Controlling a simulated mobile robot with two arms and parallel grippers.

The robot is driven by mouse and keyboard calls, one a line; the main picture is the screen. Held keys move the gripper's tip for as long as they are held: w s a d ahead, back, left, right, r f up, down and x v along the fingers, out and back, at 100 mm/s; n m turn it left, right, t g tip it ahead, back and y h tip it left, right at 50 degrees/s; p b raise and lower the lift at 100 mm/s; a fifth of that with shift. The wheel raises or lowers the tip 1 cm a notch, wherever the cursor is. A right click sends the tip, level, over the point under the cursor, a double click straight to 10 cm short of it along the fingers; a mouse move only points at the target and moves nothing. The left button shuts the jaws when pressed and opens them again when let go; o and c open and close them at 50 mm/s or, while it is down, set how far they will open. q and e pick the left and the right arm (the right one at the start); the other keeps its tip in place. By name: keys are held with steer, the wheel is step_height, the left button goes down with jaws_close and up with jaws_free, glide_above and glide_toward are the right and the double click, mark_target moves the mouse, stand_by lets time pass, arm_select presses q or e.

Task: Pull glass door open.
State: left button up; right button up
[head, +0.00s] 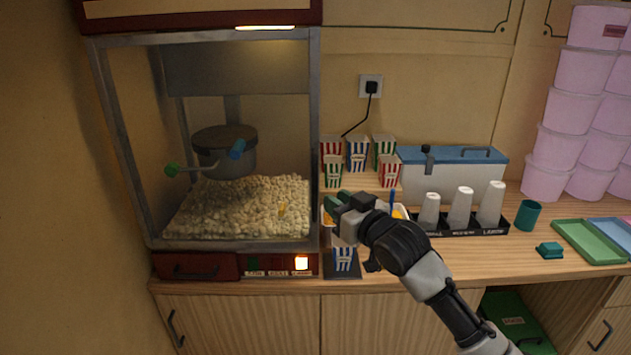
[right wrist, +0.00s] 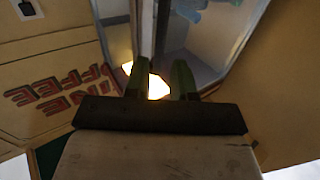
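The popcorn machine (head: 196,70) stands at the left of the counter, with a heap of popcorn (head: 240,205) behind its glass front. The glass door (head: 262,150) looks closed; no gap shows along its grey metal frame. My right gripper (head: 335,201) is beside the lower right corner of the machine, with its dark green fingers pointing left. In the right wrist view its fingers (right wrist: 156,80) are apart, with a metal upright (right wrist: 147,30) and glass beyond them. A bright light shows between the fingers. I cannot tell whether they touch the frame. My left gripper is not in view.
Striped popcorn boxes (head: 357,153) stand behind my right gripper. A cup holder (head: 487,229) with white cup stacks and a teal cup (head: 528,215) are to the right. Pink tubs (head: 566,115) are stacked at the far right.

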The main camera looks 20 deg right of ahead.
mark_target(317, 188)
steer(key=p+x, duration=0.2)
steer(key=x, duration=0.5)
steer(key=shift+r, duration=0.1)
steer(key=shift+w+a, duration=0.15)
steer(key=shift+w, duration=0.4)
steer(key=shift+c, duration=0.2)
jaws_close()
